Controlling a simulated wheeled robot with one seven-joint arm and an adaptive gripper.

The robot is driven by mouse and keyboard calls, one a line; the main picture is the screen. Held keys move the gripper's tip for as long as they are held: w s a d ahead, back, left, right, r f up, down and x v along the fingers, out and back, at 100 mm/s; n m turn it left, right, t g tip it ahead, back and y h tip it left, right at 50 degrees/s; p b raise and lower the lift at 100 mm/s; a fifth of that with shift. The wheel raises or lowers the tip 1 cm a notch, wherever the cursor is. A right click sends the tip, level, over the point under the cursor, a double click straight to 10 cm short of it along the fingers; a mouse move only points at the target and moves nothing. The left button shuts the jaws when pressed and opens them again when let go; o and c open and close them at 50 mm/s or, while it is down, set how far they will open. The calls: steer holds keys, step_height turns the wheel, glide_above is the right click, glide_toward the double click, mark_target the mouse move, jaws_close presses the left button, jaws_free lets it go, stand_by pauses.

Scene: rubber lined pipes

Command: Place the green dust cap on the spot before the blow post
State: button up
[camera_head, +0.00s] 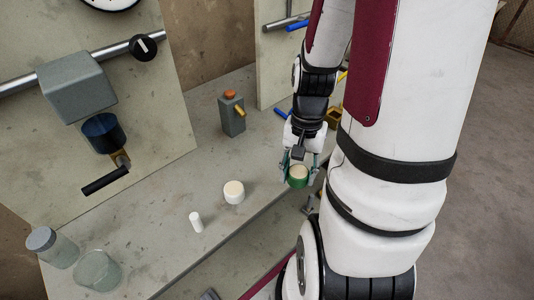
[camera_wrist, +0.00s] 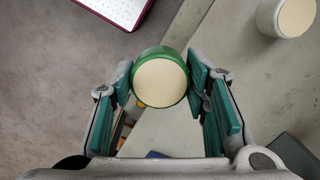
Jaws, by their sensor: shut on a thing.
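My gripper (camera_head: 299,172) is shut on the green dust cap (camera_head: 298,181), a short round cap with a green rim and a cream face. In the wrist view the dust cap (camera_wrist: 160,80) sits between the teal finger pads, its cream face toward the camera. It is held in the air near the bench's front edge. The blow post (camera_head: 232,117), seemingly the small grey block with an orange top and a brass nozzle, stands on the bench to the left of my gripper. The spot before it looks bare, and I see no clear marking there.
A white cap (camera_head: 234,192) and a small white cylinder (camera_head: 196,222) stand on the bench (camera_head: 165,208). Two glass jars are at the lower left. A panel (camera_head: 165,85) with a pipe and a grey box rises behind. Bench surface between post and white cap is clear.

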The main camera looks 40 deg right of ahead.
glide_above(269, 160)
steer(key=shift+d+f, duration=0.15)
steer(key=shift+f, duration=0.45)
steer(key=shift+w, duration=0.1)
steer(key=shift+f, duration=1.75)
steer(key=shift+f, duration=0.15)
steer(key=o, duration=1.2)
